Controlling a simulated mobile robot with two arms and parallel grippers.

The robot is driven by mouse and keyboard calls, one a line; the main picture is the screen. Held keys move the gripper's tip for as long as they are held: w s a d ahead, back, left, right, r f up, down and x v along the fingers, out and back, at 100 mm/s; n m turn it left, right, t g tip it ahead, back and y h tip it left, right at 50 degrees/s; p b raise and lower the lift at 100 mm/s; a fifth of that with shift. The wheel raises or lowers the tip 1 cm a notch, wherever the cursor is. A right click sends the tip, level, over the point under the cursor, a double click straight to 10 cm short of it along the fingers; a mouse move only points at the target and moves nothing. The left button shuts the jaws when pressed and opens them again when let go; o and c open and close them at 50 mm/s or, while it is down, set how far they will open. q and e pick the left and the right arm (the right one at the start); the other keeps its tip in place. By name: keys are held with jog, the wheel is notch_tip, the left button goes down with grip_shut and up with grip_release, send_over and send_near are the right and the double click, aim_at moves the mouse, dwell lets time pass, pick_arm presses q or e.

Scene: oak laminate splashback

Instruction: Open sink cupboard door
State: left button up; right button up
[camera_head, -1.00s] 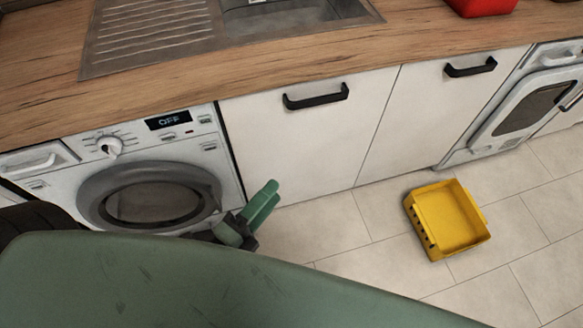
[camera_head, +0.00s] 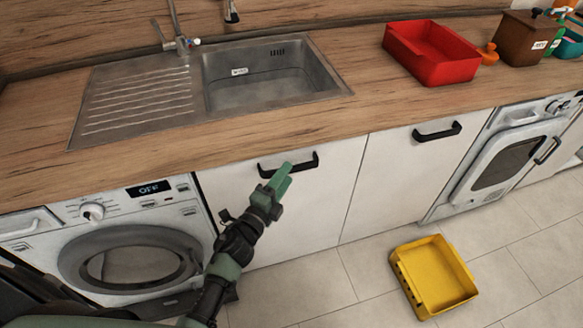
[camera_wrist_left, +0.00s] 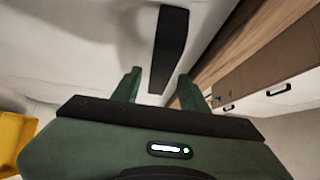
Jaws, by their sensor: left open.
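The sink cupboard door (camera_head: 300,215) is a white panel under the counter, below the sink. It looks closed, flush with the door to its right. Its black bar handle (camera_head: 306,163) is near the top edge. My left gripper (camera_head: 281,178) is green and open in front of the door, just below the handle and covering part of it. In the left wrist view the dark handle (camera_wrist_left: 170,45) reaches in between the two open green fingers (camera_wrist_left: 159,76). Whether a finger touches it I cannot tell. My right gripper is not in view.
A yellow crate (camera_head: 436,279) lies on the tiled floor to the right, in front of the neighbouring door (camera_head: 400,180). A washing machine (camera_head: 130,262) stands left of the cupboard. The steel sink (camera_head: 335,82) and a red bin (camera_head: 430,52) are on the counter above.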

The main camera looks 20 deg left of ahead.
pick_arm(q)
jog(key=shift+w+d, duration=0.2)
jog(key=shift+w, duration=0.65)
jog(key=shift+w+d, duration=0.15)
jog(key=shift+w, duration=0.65)
grip_shut()
jog(key=shift+f, duration=0.1)
